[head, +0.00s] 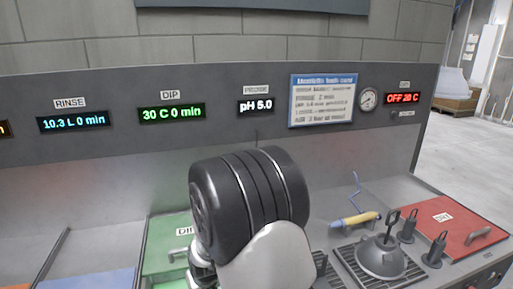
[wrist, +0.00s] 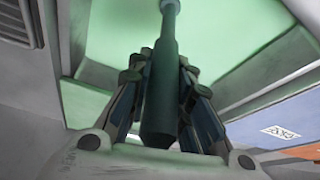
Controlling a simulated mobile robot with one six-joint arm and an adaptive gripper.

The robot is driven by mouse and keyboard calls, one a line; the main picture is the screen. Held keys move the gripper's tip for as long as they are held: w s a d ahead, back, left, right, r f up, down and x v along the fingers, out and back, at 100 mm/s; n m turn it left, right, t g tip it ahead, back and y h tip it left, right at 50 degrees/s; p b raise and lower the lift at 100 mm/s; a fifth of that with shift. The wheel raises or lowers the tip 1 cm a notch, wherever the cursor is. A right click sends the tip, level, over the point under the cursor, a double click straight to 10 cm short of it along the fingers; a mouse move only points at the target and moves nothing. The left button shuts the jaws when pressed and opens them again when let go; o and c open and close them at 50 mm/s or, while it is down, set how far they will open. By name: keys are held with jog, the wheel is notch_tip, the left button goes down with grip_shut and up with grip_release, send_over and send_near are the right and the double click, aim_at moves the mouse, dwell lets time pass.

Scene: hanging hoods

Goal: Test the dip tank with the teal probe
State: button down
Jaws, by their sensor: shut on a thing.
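My gripper (wrist: 158,78) is shut on the teal probe (wrist: 160,105) in the wrist view. The probe looks dark green here, and its thinner end points away from me toward a pale green area of the dip tank (wrist: 115,28). I cannot tell whether the tip touches anything. In the head view the green dip lid (head: 165,238) shows left of my arm, with a handle and a partly hidden label. My arm hides the gripper and probe there. The dip display (head: 172,113) reads 30 C 0 min. The probe display (head: 255,106) reads pH 5.0.
A red lid (head: 455,228), a grey hood with a handle (head: 382,258) on a grate, small dark weights (head: 436,248) and a yellow-handled tool (head: 355,219) stand right of my arm. A blue lid (head: 105,281) lies left. A card (head: 322,100) and gauge (head: 368,99) are on the back panel.

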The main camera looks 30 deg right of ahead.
notch_tip(320, 180, up, 11)
jog(key=p, duration=0.7)
jog(key=shift+f+p, duration=0.15)
jog(key=shift+p, duration=0.2)
